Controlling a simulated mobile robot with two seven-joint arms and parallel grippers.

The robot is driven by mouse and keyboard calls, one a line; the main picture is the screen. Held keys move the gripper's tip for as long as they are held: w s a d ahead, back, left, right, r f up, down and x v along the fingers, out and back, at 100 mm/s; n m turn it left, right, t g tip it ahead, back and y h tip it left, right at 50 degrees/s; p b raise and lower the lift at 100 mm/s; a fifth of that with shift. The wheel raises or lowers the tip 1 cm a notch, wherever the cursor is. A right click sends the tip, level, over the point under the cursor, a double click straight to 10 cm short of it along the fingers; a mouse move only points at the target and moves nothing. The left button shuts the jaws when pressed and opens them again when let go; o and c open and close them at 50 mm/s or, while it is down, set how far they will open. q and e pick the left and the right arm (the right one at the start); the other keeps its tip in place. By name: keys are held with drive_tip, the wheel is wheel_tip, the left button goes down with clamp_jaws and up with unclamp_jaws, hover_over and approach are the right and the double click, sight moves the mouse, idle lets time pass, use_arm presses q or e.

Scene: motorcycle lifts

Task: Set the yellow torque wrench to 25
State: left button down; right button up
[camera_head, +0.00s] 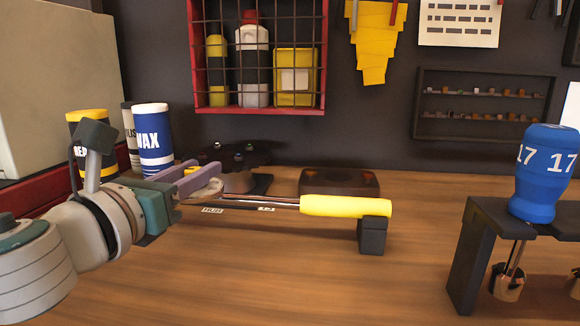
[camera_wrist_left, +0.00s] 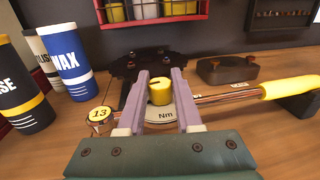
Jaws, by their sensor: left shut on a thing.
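The yellow torque wrench lies level across the bench; its yellow handle (camera_head: 345,206) rests on a black block (camera_head: 373,234) at the right. In the left wrist view, the handle (camera_wrist_left: 290,88) is at the right and a round copper end marked 13 (camera_wrist_left: 99,115) at the left. My left gripper (camera_head: 208,180) reaches in from the left; its purple fingers (camera_wrist_left: 160,88) are shut on the yellow knob (camera_wrist_left: 160,93) of the wrench's dial. The light dial plate (camera_wrist_left: 183,112) shows "Nm"; its pointer setting is not readable. My right gripper is out of view.
A blue WAX bottle (camera_head: 153,138) and other bottles stand behind the gripper. A dark round stand (camera_head: 238,165) and a brown box (camera_head: 339,183) sit behind the wrench. A black rack (camera_head: 468,255) with a blue item marked 17 (camera_head: 543,170) stands right. The front bench is clear.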

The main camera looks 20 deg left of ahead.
use_arm(q)
drive_tip(key=shift+f+m+h+b, duration=0.15)
drive_tip(key=shift+m+h+b, duration=0.7)
drive_tip(key=shift+h, duration=0.35)
drive_tip(key=m+g+h+b, duration=0.2)
drive_tip(key=m+h+b, duration=0.1)
drive_tip(key=h+b, duration=0.2)
drive_tip(key=m+g+h+b, duration=0.2)
drive_tip(key=m+h+b, duration=0.2)
drive_tip(key=b, duration=0.4)
drive_tip(key=shift+h, duration=0.8)
drive_tip(key=shift+m+g+h+b, duration=1.05)
drive_tip(key=shift+g+b, duration=0.15)
drive_tip(key=shift+b, duration=0.2)
drive_tip(key=shift+r, duration=0.2)
drive_tip(key=c, duration=0.6)
unclamp_jaws()
